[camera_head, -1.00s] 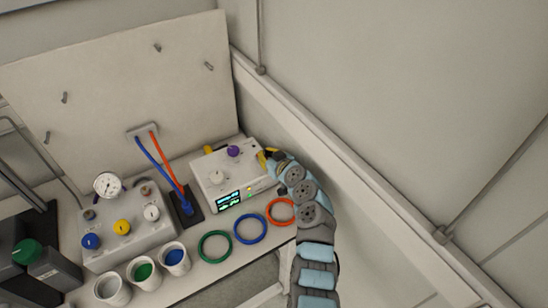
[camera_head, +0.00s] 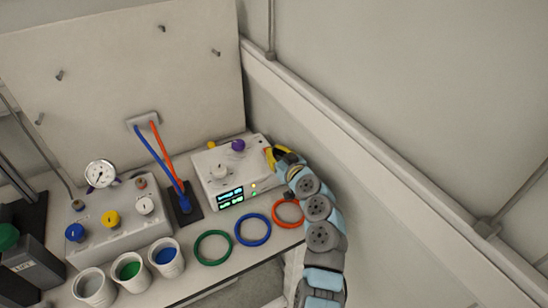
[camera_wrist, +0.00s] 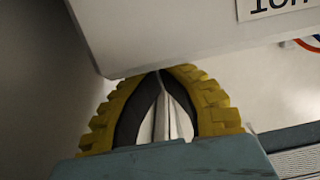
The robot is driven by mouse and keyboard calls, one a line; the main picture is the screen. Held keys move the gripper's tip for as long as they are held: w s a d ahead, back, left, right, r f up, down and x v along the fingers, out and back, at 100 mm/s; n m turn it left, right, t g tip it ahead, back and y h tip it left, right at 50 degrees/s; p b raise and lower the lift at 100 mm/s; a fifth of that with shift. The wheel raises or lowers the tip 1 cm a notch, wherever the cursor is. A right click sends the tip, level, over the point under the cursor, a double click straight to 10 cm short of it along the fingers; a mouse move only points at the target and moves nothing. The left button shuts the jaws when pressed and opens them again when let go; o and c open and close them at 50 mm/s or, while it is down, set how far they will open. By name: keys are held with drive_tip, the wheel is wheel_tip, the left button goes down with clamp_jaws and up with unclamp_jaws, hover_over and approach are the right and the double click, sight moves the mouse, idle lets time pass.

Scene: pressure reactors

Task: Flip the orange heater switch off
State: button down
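My gripper (camera_head: 270,154) is at the right end of the box in the head view. In the wrist view my gripper (camera_wrist: 160,72) has its yellow-edged fingers with tips together, close to the lower edge of a white housing (camera_wrist: 160,30). Nothing is visibly held; a pale surface shows through the gap behind the tips.
Orange (camera_head: 287,213), blue (camera_head: 252,229) and green (camera_head: 212,247) rings lie in front of the box. An orange and blue cable pair (camera_head: 160,155) stands left of it. A gauge unit (camera_head: 115,225) and several cups are further left. A wall ledge (camera_head: 330,120) runs along the right.

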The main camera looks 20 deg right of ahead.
drive_tip(key=r, duration=0.1)
drive_tip(key=r+p, duration=0.1)
drive_tip(key=r, duration=0.1)
drive_tip(key=r+p, duration=0.1)
drive_tip(key=shift+s+r, duration=0.25)
drive_tip(key=shift+r, duration=0.15)
drive_tip(key=f+p+v, duration=0.1)
drive_tip(key=v, duration=0.9)
drive_tip(key=shift+d+f, duration=0.1)
drive_tip(key=shift+f, duration=0.05)
